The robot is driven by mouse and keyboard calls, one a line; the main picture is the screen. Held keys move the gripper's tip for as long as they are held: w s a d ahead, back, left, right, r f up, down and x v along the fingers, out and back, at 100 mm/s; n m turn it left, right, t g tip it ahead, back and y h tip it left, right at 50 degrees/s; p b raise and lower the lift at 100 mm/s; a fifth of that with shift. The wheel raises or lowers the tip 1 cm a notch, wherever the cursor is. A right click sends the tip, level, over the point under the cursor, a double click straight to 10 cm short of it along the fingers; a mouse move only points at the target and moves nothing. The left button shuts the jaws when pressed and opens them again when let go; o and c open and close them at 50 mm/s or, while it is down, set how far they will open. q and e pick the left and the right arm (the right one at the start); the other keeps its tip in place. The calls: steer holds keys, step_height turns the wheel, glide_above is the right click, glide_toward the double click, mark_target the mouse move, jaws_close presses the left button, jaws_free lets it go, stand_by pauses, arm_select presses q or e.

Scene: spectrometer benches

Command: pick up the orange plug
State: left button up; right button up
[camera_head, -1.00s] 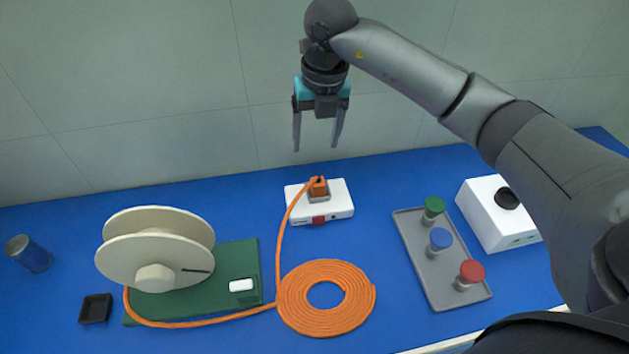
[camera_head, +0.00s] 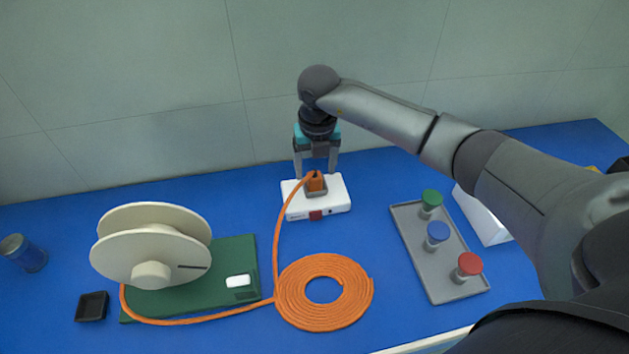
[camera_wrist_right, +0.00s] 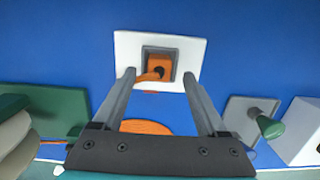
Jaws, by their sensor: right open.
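The orange plug (camera_head: 317,183) sits in a grey socket on top of a white box (camera_head: 330,206) at the back middle of the blue bench. An orange cable runs from the plug down to a flat coil (camera_head: 364,292). My right gripper (camera_head: 316,176) is open and points down at the plug, with one finger on each side in the head view. In the right wrist view the plug (camera_wrist_right: 158,65) lies beyond and between the open fingertips (camera_wrist_right: 158,75), with nothing held. I cannot tell whether the fingers are level with the plug. My left gripper is not in view.
A cream reel (camera_head: 150,240) stands on a green base (camera_head: 238,258) at left, near a small black tray (camera_head: 92,307) and a blue jar (camera_head: 25,254). A grey tray (camera_head: 420,258) with capped vials and a white device (camera_head: 482,215) are at right.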

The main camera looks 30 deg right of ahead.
mark_target(314, 182)
steer(key=shift+w+f, duration=0.2)
steer(key=shift+f, duration=1.2)
jaws_close()
